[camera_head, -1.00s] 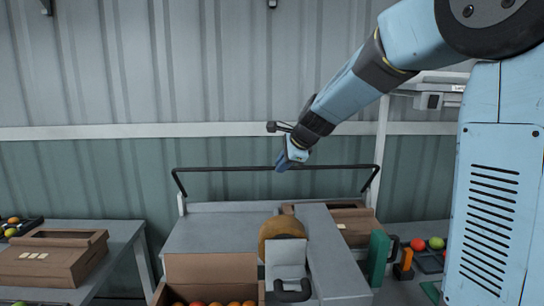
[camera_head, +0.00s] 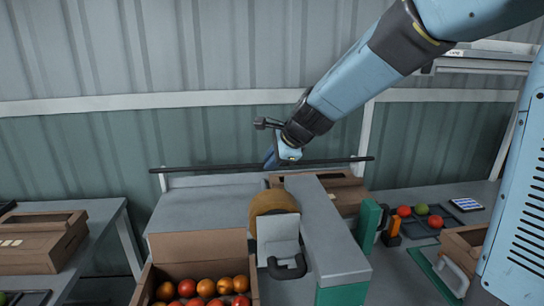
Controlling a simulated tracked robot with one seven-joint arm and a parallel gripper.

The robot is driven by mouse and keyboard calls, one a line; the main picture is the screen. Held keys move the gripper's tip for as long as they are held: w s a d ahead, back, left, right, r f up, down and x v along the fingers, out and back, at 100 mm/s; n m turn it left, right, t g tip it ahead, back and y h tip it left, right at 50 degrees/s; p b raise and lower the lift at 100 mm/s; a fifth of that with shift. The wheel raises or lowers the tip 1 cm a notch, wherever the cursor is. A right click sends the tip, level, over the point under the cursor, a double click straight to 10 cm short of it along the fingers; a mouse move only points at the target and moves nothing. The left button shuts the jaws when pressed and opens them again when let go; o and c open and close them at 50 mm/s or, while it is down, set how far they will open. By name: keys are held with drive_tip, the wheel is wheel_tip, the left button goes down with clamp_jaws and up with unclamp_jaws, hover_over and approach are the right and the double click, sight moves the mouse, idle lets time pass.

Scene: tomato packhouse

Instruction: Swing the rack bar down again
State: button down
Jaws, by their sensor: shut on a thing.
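The rack bar (camera_head: 215,168) is a long dark rod across the back of the grey bench, close above its rear edge. Its ends sit at the white posts left and right. My gripper (camera_head: 273,160) is at the middle of the bar and shut on it. The fingers are small in view and partly hidden behind the wrist.
A tape dispenser with a brown roll (camera_head: 272,205) stands on the bench in front of the bar. An open carton of tomatoes (camera_head: 195,247) is at the front. A side table (camera_head: 98,222) stands left.

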drive_tip(key=shift+s, duration=0.1)
drive_tip(key=c, duration=1.1)
unclamp_jaws()
drive_tip(key=shift+s, duration=0.1)
drive_tip(key=shift+r, duration=0.15)
drive_tip(key=v, duration=1.3)
drive_tip(key=shift+s+d+r, duration=0.15)
drive_tip(key=shift+d+r, duration=0.05)
drive_tip(key=s+d+f+n+h, duration=0.1)
drive_tip(key=s+d+n+h, duration=0.1)
drive_tip(key=s+d+n, duration=0.3)
drive_tip(key=s+d+f+n+h, duration=0.2)
drive_tip(key=s+d+n, duration=0.3)
drive_tip(key=s+d, duration=0.2)
drive_tip(key=s+d+f+n+h, duration=0.1)
drive_tip(key=s+d+f+n, duration=0.1)
drive_tip(key=s+d+n, duration=0.2)
drive_tip(key=shift+s+d+f+n+h, duration=0.15)
drive_tip(key=shift+s+d+n+h, duration=0.05)
drive_tip(key=shift+s+d, duration=0.6)
drive_tip(key=shift+s+d+f+n+h, duration=0.1)
drive_tip(key=shift+s+d+n+h, duration=0.1)
drive_tip(key=shift+s+d, duration=0.6)
